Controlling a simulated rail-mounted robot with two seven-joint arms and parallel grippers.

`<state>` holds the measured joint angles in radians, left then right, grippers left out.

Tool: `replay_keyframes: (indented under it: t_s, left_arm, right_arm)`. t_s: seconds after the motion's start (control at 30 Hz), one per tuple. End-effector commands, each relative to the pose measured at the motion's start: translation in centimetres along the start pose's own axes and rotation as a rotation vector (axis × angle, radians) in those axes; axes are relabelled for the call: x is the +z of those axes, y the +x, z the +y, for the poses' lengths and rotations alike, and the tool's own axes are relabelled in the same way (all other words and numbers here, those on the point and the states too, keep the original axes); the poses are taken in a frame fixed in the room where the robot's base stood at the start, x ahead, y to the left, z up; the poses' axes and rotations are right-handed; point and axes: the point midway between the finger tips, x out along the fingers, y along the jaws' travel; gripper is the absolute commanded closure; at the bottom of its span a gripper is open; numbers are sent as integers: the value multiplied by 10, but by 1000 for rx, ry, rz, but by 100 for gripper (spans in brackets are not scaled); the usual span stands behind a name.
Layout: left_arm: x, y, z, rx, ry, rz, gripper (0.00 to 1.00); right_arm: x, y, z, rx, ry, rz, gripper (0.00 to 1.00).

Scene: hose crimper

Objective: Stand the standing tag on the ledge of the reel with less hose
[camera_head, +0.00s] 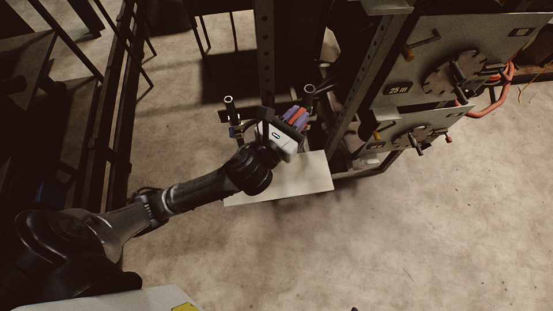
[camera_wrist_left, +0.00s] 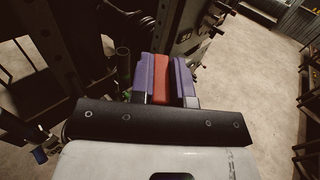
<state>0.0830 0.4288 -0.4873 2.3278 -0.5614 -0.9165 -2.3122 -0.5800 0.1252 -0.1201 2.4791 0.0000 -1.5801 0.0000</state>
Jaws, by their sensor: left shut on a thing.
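My left gripper (camera_head: 297,117) reaches in from the left to the side of the steel frame. Its purple finger pads are shut on a red-orange piece, probably the standing tag (camera_head: 300,116). The same red-orange piece (camera_wrist_left: 161,78) shows between the purple pads in the left wrist view; its lower part is hidden by the gripper. Grey panels with round hubs, an upper one (camera_head: 445,72) and a lower one (camera_head: 410,137), stand at the right. I cannot tell which reel has less hose, nor make out a ledge. My right gripper is not in view.
A pale flat board (camera_head: 305,182) lies below my left gripper. Upright posts (camera_head: 228,103) stand close beside the gripper. Open floor (camera_head: 400,240) lies at the lower right.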

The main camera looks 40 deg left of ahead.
Motion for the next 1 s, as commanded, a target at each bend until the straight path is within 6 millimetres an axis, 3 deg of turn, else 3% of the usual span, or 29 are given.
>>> replay_keyframes:
  t_s: [0.03, 0.6, 0.8, 1.0]
  left_arm:
    - [-31, -1, -3, -2, -2, 2, 100]
    - [-211, -14, -30, 2, -2, 3, 100]
    - [-267, -17, -40, 10, -1, 3, 100]
    - [-307, -19, -48, 20, -2, 1, 100]
  right_arm:
    - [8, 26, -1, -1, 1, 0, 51]
    - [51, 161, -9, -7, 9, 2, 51]
    - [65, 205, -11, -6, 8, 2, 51]
    - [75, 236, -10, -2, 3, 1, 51]
